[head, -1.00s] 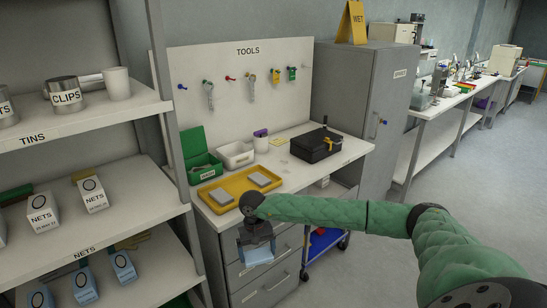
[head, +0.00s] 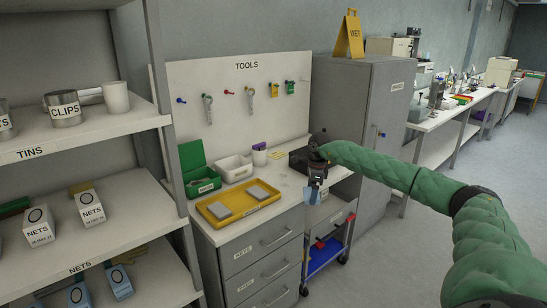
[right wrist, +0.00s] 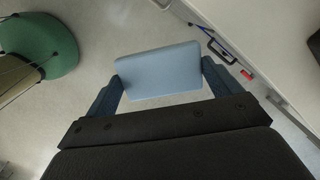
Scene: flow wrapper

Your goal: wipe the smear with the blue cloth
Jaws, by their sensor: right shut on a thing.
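My right gripper (head: 315,186) is shut on the light blue cloth (head: 312,196), held in the air in front of the bench's right part. In the right wrist view the cloth (right wrist: 158,72) is a flat pad spanning between the two fingers of the gripper (right wrist: 162,82), with floor far below it. The bench top (head: 280,187) is pale, with faint marks near its middle; I cannot tell whether one is the smear. My arm and gripper hide part of the bench's right side. My left gripper is not in view.
A yellow tray (head: 216,211), a green box (head: 196,165), a white bin (head: 236,170) and a black case (head: 298,160) stand on the bench. A blue trolley (head: 322,258) is below. A shelf (head: 120,132) stands left and a grey cabinet (head: 362,105) right.

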